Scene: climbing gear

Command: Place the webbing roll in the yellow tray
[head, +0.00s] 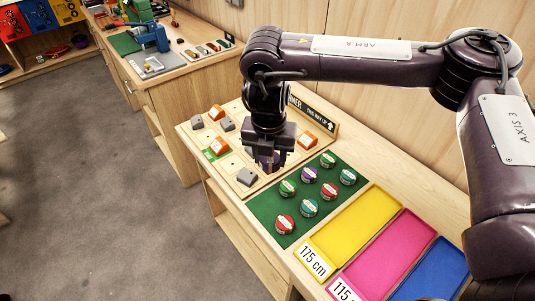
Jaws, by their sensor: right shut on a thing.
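My right gripper (270,166) points down above the edge of the wooden board, just left of the green mat. It is shut on a small purplish thing, mostly hidden by the fingers; I cannot tell if it is a webbing roll. Several webbing rolls stand on the green mat (262,207), among them a purple one (309,174), a red one (284,225) and a teal one (347,177). The yellow tray (352,228) is empty, to the right of the mat, with a "175 cm" label at its front. My left gripper is out of view.
A pink tray (388,254) and a blue tray (432,272) lie right of the yellow one, both empty where visible. The wooden board (225,158) holds several grey and orange blocks. A wooden wall (395,125) runs behind the bench. Another bench (185,68) stands at the back left.

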